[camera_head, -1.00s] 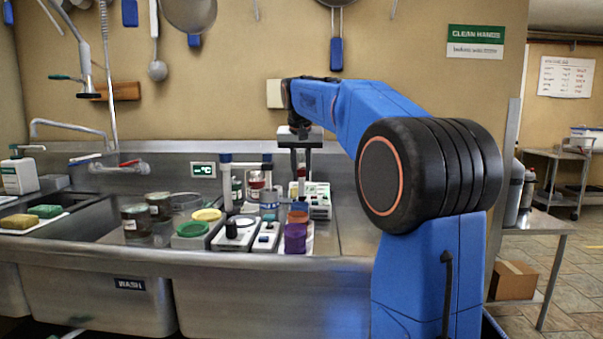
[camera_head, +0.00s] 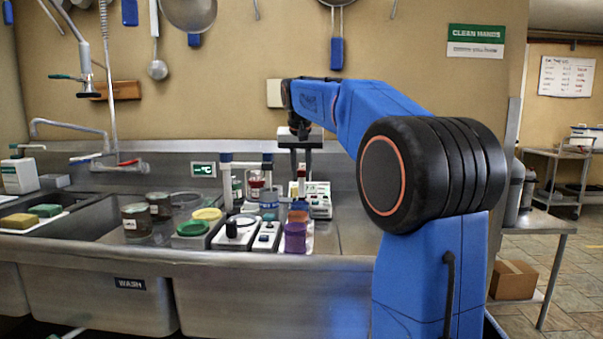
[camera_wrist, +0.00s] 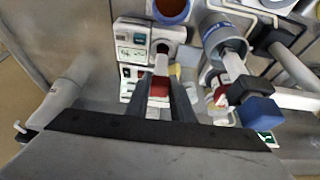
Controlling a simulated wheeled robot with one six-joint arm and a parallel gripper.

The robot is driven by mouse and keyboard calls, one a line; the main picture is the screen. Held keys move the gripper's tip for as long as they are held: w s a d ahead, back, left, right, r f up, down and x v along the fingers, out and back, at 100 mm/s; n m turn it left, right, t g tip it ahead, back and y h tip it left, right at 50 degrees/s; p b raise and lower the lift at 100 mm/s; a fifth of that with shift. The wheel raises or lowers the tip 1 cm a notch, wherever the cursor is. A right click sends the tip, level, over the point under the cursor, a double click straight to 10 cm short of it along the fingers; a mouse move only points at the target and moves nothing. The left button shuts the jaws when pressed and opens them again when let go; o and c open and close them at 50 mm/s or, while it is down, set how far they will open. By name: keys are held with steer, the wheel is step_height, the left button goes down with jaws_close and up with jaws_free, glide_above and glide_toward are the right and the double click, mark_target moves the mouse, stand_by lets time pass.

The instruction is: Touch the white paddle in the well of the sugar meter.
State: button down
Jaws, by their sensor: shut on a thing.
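My gripper (camera_wrist: 160,96) is shut on the red grip (camera_wrist: 159,86) of a small tool. A white paddle (camera_wrist: 161,66) sticks out of this grip, away from my gripper. The paddle's end is at the dark round well (camera_wrist: 164,47) of a white meter (camera_wrist: 131,36) with a small screen, which I take for the sugar meter. I cannot tell whether the end is inside the well or touches it. In the head view my gripper (camera_head: 300,168) points down behind the cups, and the meter (camera_head: 320,203) stands beside it, partly hidden.
A second white device (camera_wrist: 130,74) stands close to the meter. The counter to the right is clear.

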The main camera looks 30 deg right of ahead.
steer(key=shift+f, duration=0.35)
stand_by(0.4)
steer(key=shift+r, duration=0.1)
stand_by(0.4)
steer(key=shift+r, duration=2.95)
